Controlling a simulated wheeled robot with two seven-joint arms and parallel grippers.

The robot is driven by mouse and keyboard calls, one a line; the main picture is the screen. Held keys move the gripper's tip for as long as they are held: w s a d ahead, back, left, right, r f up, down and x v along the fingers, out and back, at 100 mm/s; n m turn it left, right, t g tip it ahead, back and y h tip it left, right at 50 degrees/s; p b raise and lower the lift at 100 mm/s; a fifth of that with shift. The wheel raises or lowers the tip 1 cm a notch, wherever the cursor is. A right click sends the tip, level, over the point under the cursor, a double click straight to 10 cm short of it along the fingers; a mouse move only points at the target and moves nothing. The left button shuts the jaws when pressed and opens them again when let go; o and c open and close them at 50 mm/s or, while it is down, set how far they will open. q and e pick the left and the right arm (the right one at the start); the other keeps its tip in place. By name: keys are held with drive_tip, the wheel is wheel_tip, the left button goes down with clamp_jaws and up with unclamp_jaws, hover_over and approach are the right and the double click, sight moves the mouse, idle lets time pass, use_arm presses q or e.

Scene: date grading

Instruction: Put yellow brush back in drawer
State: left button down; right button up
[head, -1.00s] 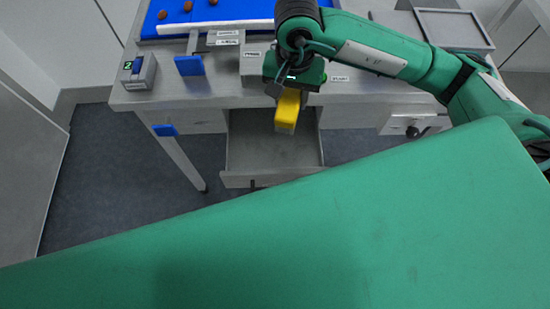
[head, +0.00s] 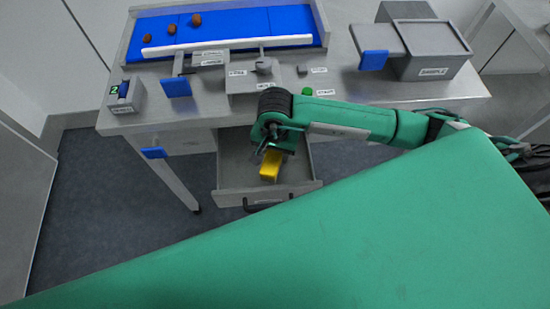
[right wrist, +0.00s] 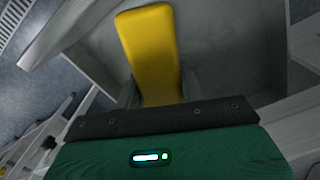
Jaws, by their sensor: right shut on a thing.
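The yellow brush (head: 270,166) is in my right gripper (head: 270,153), which is shut on it and points down over the open drawer (head: 226,178) under the table. In the right wrist view the yellow brush (right wrist: 150,48) juts out past the gripper, with the drawer's grey floor (right wrist: 215,40) behind it. The brush looks to be inside the drawer's outline; I cannot tell whether it touches the drawer floor. My left gripper is not in view.
The table holds a blue sorting belt (head: 237,25) with several dates, a grey box with a blue tab (head: 373,60), a green button (head: 303,96) and a small grey device (head: 124,97). A large green surface fills the foreground.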

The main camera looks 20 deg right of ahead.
wheel_tip(320, 180, down, 4)
drive_tip(key=shift+f+p, duration=0.25)
drive_tip(key=shift+p, duration=0.05)
drive_tip(key=shift+f, duration=0.15)
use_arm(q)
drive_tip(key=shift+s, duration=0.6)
use_arm(e)
drive_tip(key=shift+f, duration=0.1)
drive_tip(key=o, duration=0.8)
drive_tip(key=shift+o, duration=1.1)
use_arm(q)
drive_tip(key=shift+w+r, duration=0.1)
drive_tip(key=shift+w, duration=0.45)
